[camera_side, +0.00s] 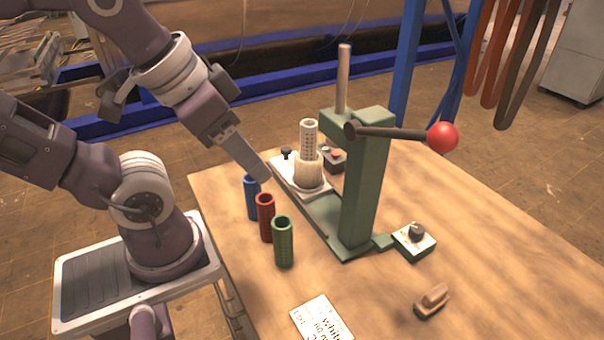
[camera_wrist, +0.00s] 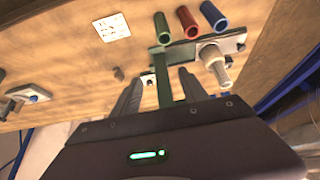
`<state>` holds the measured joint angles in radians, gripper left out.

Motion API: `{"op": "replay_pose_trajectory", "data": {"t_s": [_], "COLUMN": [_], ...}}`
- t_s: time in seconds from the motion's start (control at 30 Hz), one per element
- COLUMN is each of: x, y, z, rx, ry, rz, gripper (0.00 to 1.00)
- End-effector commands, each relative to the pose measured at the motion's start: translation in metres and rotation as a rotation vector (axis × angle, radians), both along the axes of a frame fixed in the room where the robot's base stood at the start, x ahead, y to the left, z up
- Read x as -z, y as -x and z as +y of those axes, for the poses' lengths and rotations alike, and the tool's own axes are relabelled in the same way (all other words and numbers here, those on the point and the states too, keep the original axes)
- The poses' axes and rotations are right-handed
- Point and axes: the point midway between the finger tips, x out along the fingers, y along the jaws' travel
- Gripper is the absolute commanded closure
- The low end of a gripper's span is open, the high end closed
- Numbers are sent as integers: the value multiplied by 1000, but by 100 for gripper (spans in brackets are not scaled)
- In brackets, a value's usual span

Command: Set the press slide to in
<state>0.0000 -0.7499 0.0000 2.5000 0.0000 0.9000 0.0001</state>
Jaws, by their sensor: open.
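The green press (camera_side: 358,185) stands on the wooden table; its lever with a red ball (camera_side: 442,137) points right, roughly level. The press slide (camera_side: 287,173) is a pale plate with a black knob (camera_side: 286,153) at its far left end. It lies at the far left end of the green base, clear of the column. A white perforated sleeve (camera_side: 309,135) stands upright on it in a cream holder (camera_side: 308,172). It also shows in the wrist view (camera_wrist: 213,60). My gripper (camera_side: 262,176) is open and empty, left of the slide and apart from it; its fingers frame part of the press in the wrist view (camera_wrist: 160,75).
Blue (camera_side: 251,198), red (camera_side: 265,217) and green (camera_side: 283,241) tubes stand in a row left of the press. A control box (camera_side: 414,242), a wooden-handled block (camera_side: 432,301) and a printed card (camera_side: 322,320) lie nearer the front.

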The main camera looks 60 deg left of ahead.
Motion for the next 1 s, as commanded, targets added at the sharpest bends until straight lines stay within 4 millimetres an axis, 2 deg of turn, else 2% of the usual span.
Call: {"op": "replay_pose_trajectory", "data": {"t_s": [0.27, 0.37, 0.47, 0.63, 0.73, 0.9, 1.0], "x": [-2, -22, -58, -93, -106, -111, -105], "y": [0, -2, -5, -67, -106, -162, -183], "z": [0, 0, 1, 35, 65, 132, 170], "rx": [0, 0, 3, 125, 214, 375, 462], "ry": [0, 0, -6, -126, -177, -223, -231], "rz": [-1, -7, -1, 119, 195, 310, 359], "gripper": [50, 50, 50, 50, 50, 50, 50]}}
